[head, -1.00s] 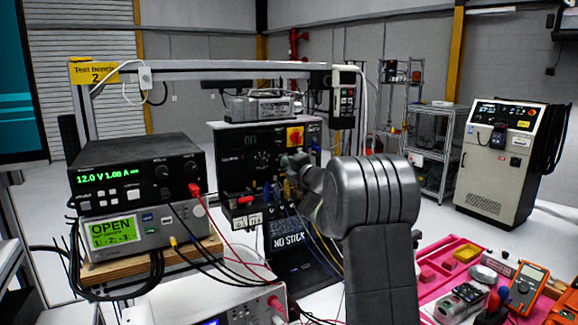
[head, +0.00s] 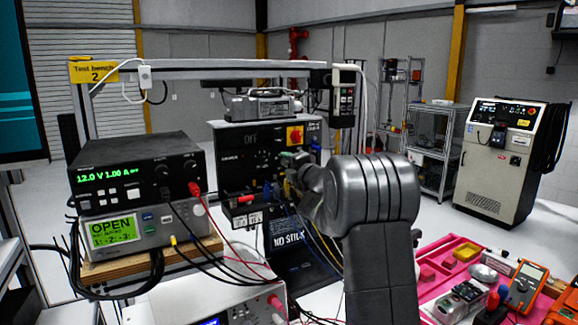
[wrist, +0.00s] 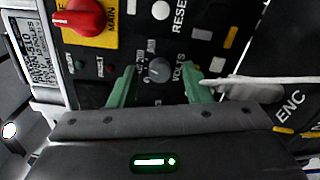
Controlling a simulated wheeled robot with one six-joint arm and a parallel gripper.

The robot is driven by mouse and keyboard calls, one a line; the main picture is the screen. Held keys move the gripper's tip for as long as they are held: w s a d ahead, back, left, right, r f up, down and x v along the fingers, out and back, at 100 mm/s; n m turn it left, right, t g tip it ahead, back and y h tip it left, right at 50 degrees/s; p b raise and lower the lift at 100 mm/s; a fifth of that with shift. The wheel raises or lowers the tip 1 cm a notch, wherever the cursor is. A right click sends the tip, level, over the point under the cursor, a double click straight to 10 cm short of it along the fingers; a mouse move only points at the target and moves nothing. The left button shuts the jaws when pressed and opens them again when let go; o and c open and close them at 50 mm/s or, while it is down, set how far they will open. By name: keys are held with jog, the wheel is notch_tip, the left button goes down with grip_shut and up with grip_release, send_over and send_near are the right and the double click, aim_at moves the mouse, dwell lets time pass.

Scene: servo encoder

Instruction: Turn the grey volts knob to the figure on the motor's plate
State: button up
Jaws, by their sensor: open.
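The grey volts knob (wrist: 159,69) shows in the wrist view on a black panel, with small figures around it and the word VOLTS to its right. My gripper (wrist: 160,86) is open, its green fingers on either side of the knob with gaps between. I cannot tell how deep the fingertips reach. In the head view my gripper (head: 291,158) is at the front of the black panel unit (head: 236,138), and my arm hides the knob. A printed silver plate (wrist: 37,48) is left of the panel in the wrist view; its small lettering is hard to read.
A red switch on yellow (wrist: 82,17) marked MAIN is near the knob. A pale cable (wrist: 270,81) runs to a plug by the right finger. Power supplies (head: 135,180) with leads stand left. A pink tray (head: 432,281) of tools lies right.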

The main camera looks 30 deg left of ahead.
jog(key=shift+d, duration=0.1)
jog(key=b+v, duration=0.4)
jog(key=v, duration=0.9)
jog(key=shift+s+d, duration=0.2)
jog(key=shift+d, duration=0.05)
jog(key=shift+a, duration=0.15)
jog(key=p+x, duration=0.4)
jog(key=x, duration=0.9)
jog(key=shift+w+a, duration=0.25)
jog(key=shift+s+d, duration=0.1)
jog(key=shift+d, duration=0.05)
